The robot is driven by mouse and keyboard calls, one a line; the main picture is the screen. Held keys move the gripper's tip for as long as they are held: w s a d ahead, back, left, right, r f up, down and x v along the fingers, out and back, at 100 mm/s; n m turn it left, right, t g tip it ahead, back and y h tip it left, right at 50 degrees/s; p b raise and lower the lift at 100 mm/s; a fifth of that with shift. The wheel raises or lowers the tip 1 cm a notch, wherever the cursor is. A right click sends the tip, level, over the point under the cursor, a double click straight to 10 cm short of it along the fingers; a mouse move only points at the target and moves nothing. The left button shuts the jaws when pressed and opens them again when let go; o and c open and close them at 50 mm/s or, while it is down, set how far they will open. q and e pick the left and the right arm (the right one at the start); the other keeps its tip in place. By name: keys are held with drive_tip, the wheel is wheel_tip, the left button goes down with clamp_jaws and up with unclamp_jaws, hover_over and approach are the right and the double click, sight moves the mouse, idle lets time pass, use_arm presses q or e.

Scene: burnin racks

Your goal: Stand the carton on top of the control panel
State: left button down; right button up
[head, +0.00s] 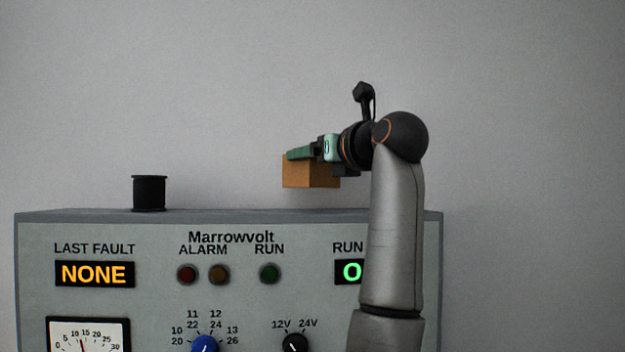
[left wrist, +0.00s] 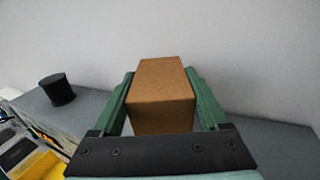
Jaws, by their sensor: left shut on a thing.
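The carton (head: 311,175) is a small plain brown box. My left gripper (head: 299,155) is shut on it, with green fingers on either side. The left wrist view shows the carton (left wrist: 162,95) between the two fingers (left wrist: 160,100). The control panel (head: 150,235) is a grey-green cabinet with a flat top, which also shows in the left wrist view (left wrist: 92,107). In the head view the carton hangs above the panel's top, with a strip of wall visible beneath it. My right gripper is not in view.
A black cylinder (head: 149,193) stands on the panel's top at the left, apart from the carton, and shows in the left wrist view (left wrist: 57,90). The top between cylinder and carton is clear. A plain grey wall (head: 530,120) is behind.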

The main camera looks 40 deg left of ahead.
sight(314, 178)
use_arm(q)
drive_tip(key=shift+a+f, duration=0.25)
drive_tip(key=f, duration=0.3)
drive_tip(key=shift+w+a, duration=0.15)
drive_tip(key=shift+w, duration=0.05)
drive_tip(key=shift+f, duration=0.2)
drive_tip(key=shift+f, duration=0.15)
unclamp_jaws()
drive_tip(key=shift+d, duration=0.2)
drive_tip(key=b+v, duration=0.2)
drive_tip(key=v, duration=0.9)
drive_tip(key=shift+s+d+b, duration=0.25)
drive_tip(key=shift+d+b, duration=0.05)
drive_tip(key=shift+d, duration=0.05)
